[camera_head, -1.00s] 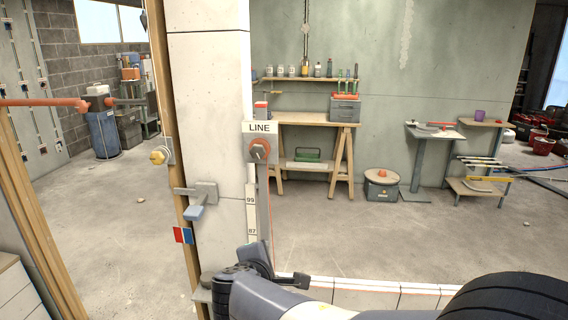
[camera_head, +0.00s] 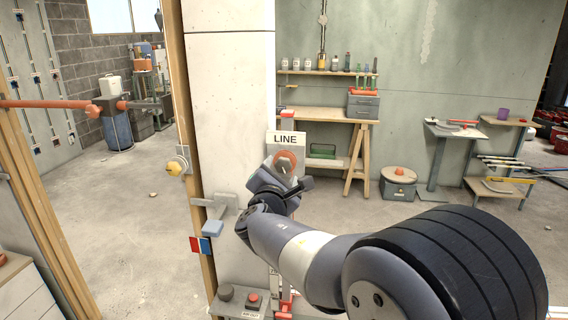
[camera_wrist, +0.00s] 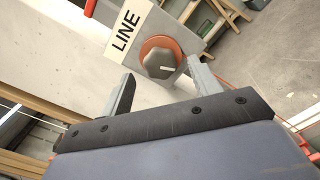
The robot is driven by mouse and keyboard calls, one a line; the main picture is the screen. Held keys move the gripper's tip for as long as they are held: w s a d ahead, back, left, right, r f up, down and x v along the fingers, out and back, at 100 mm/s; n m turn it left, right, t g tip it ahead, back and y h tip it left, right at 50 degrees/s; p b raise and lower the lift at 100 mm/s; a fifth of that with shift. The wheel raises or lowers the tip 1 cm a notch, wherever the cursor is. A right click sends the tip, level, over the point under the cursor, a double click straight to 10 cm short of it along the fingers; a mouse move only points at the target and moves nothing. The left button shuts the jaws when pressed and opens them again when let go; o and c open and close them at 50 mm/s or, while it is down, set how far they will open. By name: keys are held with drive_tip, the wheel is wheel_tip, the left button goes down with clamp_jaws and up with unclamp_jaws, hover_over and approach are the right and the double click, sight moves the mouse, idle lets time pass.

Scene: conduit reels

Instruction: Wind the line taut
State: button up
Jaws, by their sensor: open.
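A plate marked LINE (camera_head: 285,139) is mounted on the pale post. On it sits a grey hexagonal knob with an orange ring (camera_wrist: 161,61), partly hidden by my gripper in the head view. My gripper (camera_head: 296,184) is just in front of and below the knob. In the wrist view its two fingers (camera_wrist: 160,88) are apart and empty, with the knob beyond and between their tips. I cannot tell whether they touch it. The line itself is not clear in the head view.
A yellow knob (camera_head: 175,168) is on the wooden frame. A workbench (camera_head: 330,116) stands behind, with bare floor before it.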

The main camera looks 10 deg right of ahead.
sight(283, 166)
drive_tip(key=shift+p+x, duration=0.35)
drive_tip(key=shift+x, duration=1.7)
drive_tip(key=c, duration=1)
drive_tip(key=shift+f, duration=0.1)
drive_tip(key=shift+f+b, duration=0.1)
drive_tip(key=shift+b, duration=0.75)
drive_tip(key=shift+m+b, duration=0.3)
drive_tip(key=shift+b, duration=0.1)
drive_tip(key=shift+r, duration=0.2)
drive_tip(key=o, duration=1)
